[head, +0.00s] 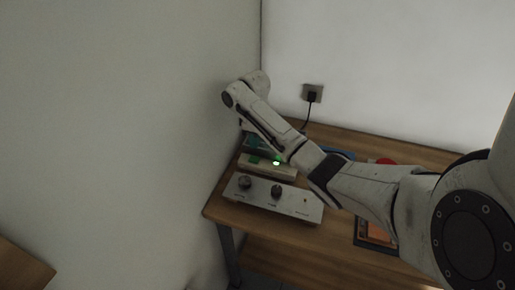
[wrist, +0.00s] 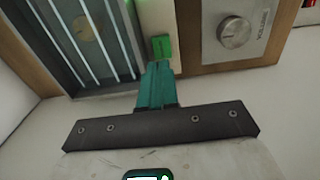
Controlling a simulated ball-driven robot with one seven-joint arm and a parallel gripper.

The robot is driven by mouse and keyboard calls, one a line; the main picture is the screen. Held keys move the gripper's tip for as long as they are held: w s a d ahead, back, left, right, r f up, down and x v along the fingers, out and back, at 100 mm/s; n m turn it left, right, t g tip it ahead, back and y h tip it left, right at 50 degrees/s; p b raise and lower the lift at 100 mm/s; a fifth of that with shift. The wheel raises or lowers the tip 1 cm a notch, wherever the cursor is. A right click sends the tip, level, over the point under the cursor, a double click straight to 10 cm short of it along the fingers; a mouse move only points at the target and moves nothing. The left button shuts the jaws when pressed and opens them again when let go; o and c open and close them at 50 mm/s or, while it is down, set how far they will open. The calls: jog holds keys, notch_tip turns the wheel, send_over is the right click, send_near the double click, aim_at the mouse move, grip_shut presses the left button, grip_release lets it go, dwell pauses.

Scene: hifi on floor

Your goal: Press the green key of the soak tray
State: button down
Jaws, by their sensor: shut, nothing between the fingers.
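The soak tray shows in the wrist view as a dark bath under pale bars (wrist: 88,42), with a cream strip (wrist: 152,14) along its right side. The green key (wrist: 161,47) is a small block on that strip. My gripper (wrist: 160,66) has teal fingers closed together with nothing between them. Its tips meet the key's near edge in the picture; I cannot tell whether they touch it. My arm hides part of the tray there.
A silver panel with dark knobs (head: 272,207) lies in front of the tray; one knob (wrist: 234,32) shows in the wrist view. An orange-faced item (head: 374,234) and a red object (head: 385,161) are to the right. Walls stand left and behind, with a socket (head: 312,93).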

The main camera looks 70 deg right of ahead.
notch_tip(320, 180, up, 7)
jog(key=p, duration=0.1)
dwell(1.2)
